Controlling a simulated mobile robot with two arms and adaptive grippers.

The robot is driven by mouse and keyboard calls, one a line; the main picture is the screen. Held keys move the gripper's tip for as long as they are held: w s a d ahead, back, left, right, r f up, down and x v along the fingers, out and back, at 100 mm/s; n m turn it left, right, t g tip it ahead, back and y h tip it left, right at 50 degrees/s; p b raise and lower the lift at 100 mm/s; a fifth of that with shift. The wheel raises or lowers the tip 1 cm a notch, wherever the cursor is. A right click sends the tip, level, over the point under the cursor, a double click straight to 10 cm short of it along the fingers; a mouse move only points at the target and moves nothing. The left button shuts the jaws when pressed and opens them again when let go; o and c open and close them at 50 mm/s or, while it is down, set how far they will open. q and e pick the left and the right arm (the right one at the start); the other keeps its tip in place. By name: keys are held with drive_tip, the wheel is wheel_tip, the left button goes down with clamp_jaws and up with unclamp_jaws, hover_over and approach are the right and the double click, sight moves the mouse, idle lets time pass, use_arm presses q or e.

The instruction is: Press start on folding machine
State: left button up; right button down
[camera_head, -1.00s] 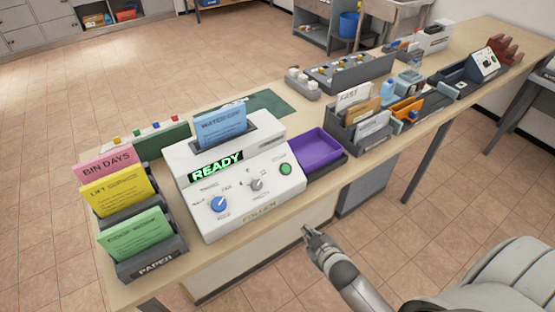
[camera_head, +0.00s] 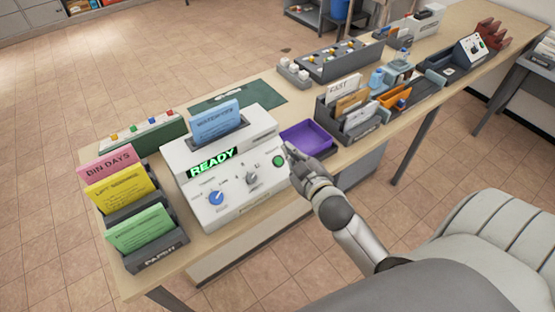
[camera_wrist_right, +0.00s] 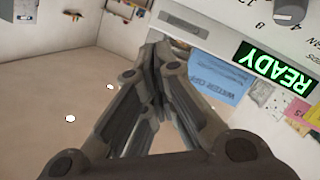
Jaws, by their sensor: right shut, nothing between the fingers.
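The white folding machine (camera_head: 232,190) stands on the table, with a lit green READY display (camera_head: 212,162) on its front. A blue sheet (camera_head: 215,121) stands in its top slot. The round green button (camera_head: 279,160) is at the right of its panel, beside a grey knob (camera_head: 251,178) and a blue knob (camera_head: 216,198). My right gripper (camera_head: 289,151) is shut and empty, with its tips just right of the green button; I cannot tell whether they touch the machine. In the right wrist view the shut fingers (camera_wrist_right: 160,48) point toward the machine, and the READY display (camera_wrist_right: 277,67) appears upside down. My left gripper is not in view.
A purple tray (camera_head: 308,138) sits right of the machine, close behind my right gripper. A paper rack (camera_head: 155,257) with pink, yellow and green sheets stands to the left. An envelope sorter (camera_head: 340,133) stands farther right. A green mat (camera_head: 262,101) lies behind.

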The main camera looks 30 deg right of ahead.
sight(279, 161)
drive_tip(key=w+f+b, duration=0.1)
drive_tip(key=f+b, duration=0.1)
drive_tip(key=w+f+b, duration=0.1)
drive_tip(key=f+b, duration=0.1)
drive_tip(key=w+f+b, duration=0.1)
drive_tip(key=b, duration=0.1)
drive_tip(key=shift+w+a+f, duration=0.15)
drive_tip(key=shift+w+f, duration=0.15)
drive_tip(key=shift+f, duration=0.1)
drive_tip(key=shift+w+f+b, duration=0.6)
drive_tip(key=shift+w+f, duration=0.05)
drive_tip(key=shift+f, duration=0.1)
drive_tip(key=shift+f, duration=0.1)
idle(0.7)
drive_tip(key=shift+w+f, duration=0.25)
drive_tip(key=shift+w+a+f+b, duration=0.1)
drive_tip(key=shift+w+f+b, duration=0.1)
drive_tip(key=shift+f+b, duration=0.1)
idle(0.7)
idle(0.4)
drive_tip(key=shift+s+r+p, duration=0.5)
drive_tip(key=shift+r+p, duration=0.1)
drive_tip(key=shift+p, duration=0.25)
